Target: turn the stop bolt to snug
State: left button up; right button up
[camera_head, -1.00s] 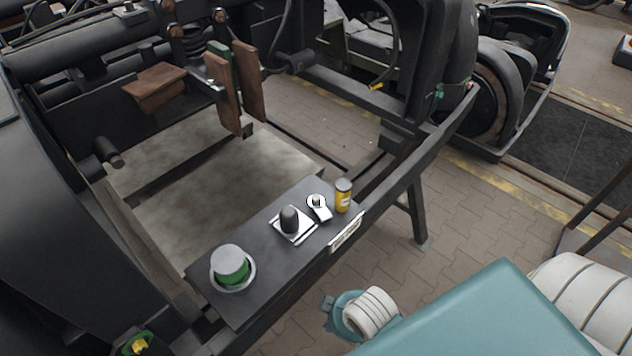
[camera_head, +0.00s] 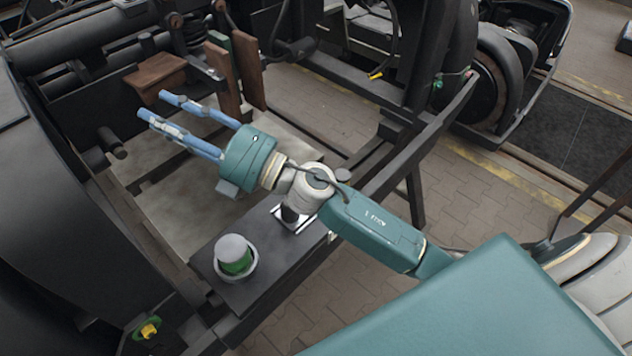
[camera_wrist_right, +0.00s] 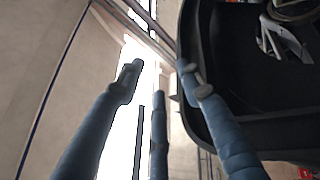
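My right gripper (camera_head: 155,105) reaches over the bogie frame from the right, its blue fingers spread and pointing left, near the brown blocks. In the right wrist view its fingers (camera_wrist_right: 158,82) are apart with nothing between them. I cannot make out the stop bolt with certainty in either view. A dark shelf (camera_head: 265,275) stands below my right arm. The ring-headed tool that lay on it earlier is hidden behind the arm now. My left gripper is in neither view.
A green jar with a grey lid (camera_head: 235,255) stands in a round dish on the shelf. A black knob on a white plate (camera_head: 290,214) is partly covered by my arm. Brown blocks (camera_head: 228,80) hang by the bar. A dark post (camera_head: 435,70) stands right. A yellow-green fitting (camera_head: 149,330) is lower left.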

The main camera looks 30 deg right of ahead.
jog(key=s+a+f+n+g, duration=0.3)
jog(key=a+f+n+g, duration=0.3)
jog(key=f+n+g, duration=0.55)
jog(key=w+d+f+n+g+h, duration=0.1)
jog(key=d+f+n+g+h, duration=0.25)
jog(key=d+f+h, duration=0.4)
jog(key=w+d+f+g+h, duration=0.1)
jog(key=d+h, duration=0.3)
jog(key=d, duration=0.9)
jog(key=d+f+h, duration=0.2)
jog(key=d+h, duration=0.2)
jog(key=d, duration=0.9)
jog(key=shift+m, duration=0.3)
notch_tip(320, 180, down, 9)
jog(key=p, duration=0.3)
jog(key=shift+w+r, duration=0.1)
jog(key=shift+f, duration=0.6)
